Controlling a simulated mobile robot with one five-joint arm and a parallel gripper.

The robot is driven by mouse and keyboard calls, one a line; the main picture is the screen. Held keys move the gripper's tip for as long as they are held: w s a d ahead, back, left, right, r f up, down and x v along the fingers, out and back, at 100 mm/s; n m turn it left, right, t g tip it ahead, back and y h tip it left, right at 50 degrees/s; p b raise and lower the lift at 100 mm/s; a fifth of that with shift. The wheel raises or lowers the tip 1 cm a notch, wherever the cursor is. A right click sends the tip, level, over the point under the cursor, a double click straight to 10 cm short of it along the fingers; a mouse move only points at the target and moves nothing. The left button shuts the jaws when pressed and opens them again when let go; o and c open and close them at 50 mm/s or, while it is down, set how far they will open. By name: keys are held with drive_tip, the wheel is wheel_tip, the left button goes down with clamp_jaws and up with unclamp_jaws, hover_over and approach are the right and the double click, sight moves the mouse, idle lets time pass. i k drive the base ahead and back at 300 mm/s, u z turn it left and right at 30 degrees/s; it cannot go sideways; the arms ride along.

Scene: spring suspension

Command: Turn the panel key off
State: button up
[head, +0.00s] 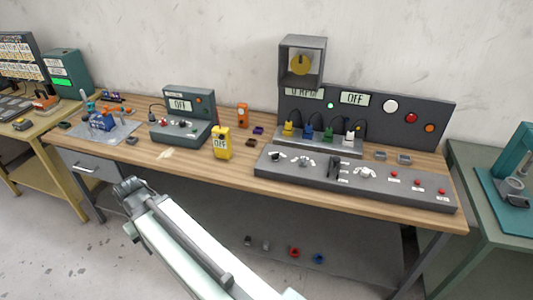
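The long grey control panel (318,183) lies along the front right of the wooden bench. My gripper (126,188) is low at the left, in front of the bench and well apart from the panel. Its fingers are unclear.
A grey-green meter box (184,135) reading OFF and a yellow handheld meter (221,143) stand left of the panel. A grey box with a yellow disc (301,63) rises above. Small colored parts lie on the lower shelf (350,245). Other tables flank the bench.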

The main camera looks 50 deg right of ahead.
sight(275, 158)
drive_tip(key=u, duration=0.15)
drive_tip(key=i, duration=1)
drive_tip(key=z, duration=0.05)
